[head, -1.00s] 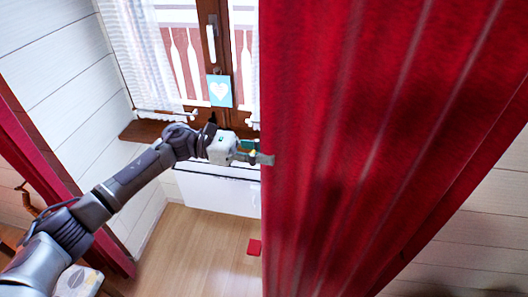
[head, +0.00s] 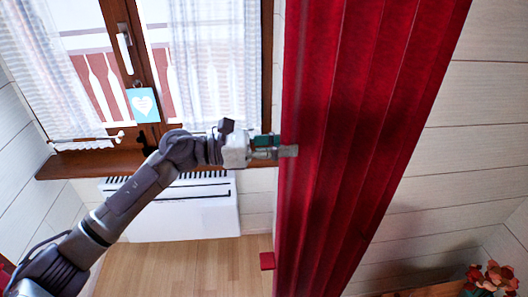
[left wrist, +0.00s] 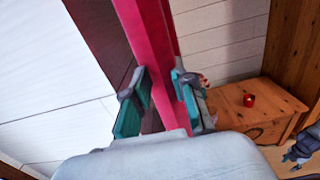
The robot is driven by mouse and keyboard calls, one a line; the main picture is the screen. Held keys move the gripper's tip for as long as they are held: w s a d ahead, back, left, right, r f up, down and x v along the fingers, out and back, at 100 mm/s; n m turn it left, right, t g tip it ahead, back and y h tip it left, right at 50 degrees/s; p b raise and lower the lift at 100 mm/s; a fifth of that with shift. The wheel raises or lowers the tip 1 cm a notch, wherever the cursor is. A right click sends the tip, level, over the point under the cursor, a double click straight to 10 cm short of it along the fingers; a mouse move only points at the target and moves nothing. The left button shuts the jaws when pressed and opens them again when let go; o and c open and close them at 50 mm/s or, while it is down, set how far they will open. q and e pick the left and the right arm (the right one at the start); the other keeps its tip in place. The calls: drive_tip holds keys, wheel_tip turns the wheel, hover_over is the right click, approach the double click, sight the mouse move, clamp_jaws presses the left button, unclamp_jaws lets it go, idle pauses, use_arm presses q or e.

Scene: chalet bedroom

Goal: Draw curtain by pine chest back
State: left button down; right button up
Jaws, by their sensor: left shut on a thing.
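In the left wrist view the curtain (left wrist: 155,55) runs down between the two teal-padded fingers (left wrist: 160,105). A pine chest (left wrist: 238,108) stands against the plank wall to the right in that view. A wooden top (head: 425,291) at the bottom right of the head view may be the same chest.
The window (head: 105,70) has sheer white curtains (head: 215,60) and a wooden sill (head: 75,165). A white radiator (head: 180,215) stands below it. Red flowers (head: 492,277) are at the lower right. A small red cup-like object (left wrist: 249,100) sits on the chest. Open floor (head: 190,265) shows below.

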use_arm(q)
drive_tip(key=shift+d, duration=0.15)
drive_tip(key=c, duration=1)
unclamp_jaws()
drive_tip(key=shift+o, duration=0.2)
drive_tip(key=a, duration=1.2)
